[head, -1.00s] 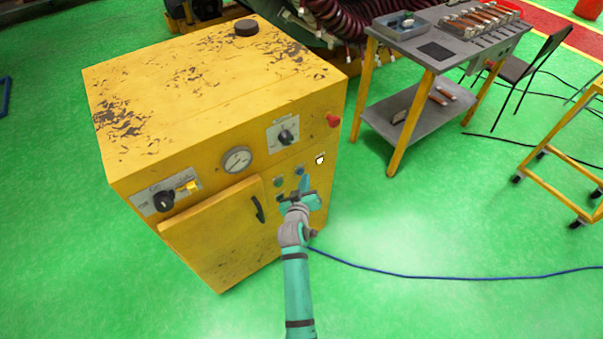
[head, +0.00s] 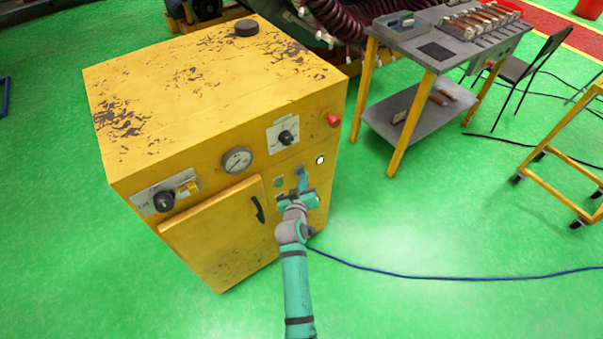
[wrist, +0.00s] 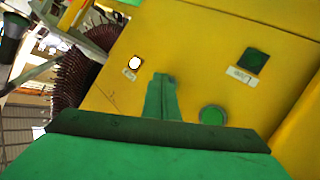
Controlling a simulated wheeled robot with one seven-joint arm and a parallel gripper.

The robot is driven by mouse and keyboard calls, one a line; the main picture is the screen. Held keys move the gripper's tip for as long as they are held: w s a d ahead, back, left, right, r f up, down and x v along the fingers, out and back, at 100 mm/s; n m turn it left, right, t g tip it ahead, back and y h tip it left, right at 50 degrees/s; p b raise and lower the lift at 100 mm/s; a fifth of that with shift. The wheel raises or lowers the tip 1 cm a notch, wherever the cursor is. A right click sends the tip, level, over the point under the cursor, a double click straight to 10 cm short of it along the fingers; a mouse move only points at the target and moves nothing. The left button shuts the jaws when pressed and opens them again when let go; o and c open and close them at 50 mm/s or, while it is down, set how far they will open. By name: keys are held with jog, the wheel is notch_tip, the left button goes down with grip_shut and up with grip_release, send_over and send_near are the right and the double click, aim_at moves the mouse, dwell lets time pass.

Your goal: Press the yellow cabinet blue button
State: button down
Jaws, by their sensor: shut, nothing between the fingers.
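The yellow cabinet (head: 225,205) stands left of centre in the head view, its control panel facing me. Its small blue button (head: 299,169) shows just above my gripper (head: 301,177), partly covered by the fingers. My gripper is shut and empty, its tips pointing at the panel by the blue button. A round green button (wrist: 212,115) shows beside the fingers.
A white round lamp (head: 320,160), a red knob (head: 333,120), a rotary switch (head: 286,138) and a gauge (head: 237,160) are on the panel. A grey worktable (head: 377,115) stands to the right. A blue cable (head: 420,276) crosses the open green floor.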

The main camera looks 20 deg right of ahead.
dwell(0.4)
jog(key=shift+s+d, duration=0.25)
jog(key=shift+s, duration=0.45)
jog(key=shift+s+d, duration=0.3)
jog(key=shift+s, duration=0.5)
jog(key=shift+s+d, duration=0.25)
jog(key=shift+s, duration=0.5)
jog(key=shift+s+d, duration=0.3)
jog(key=shift+s, duration=0.5)
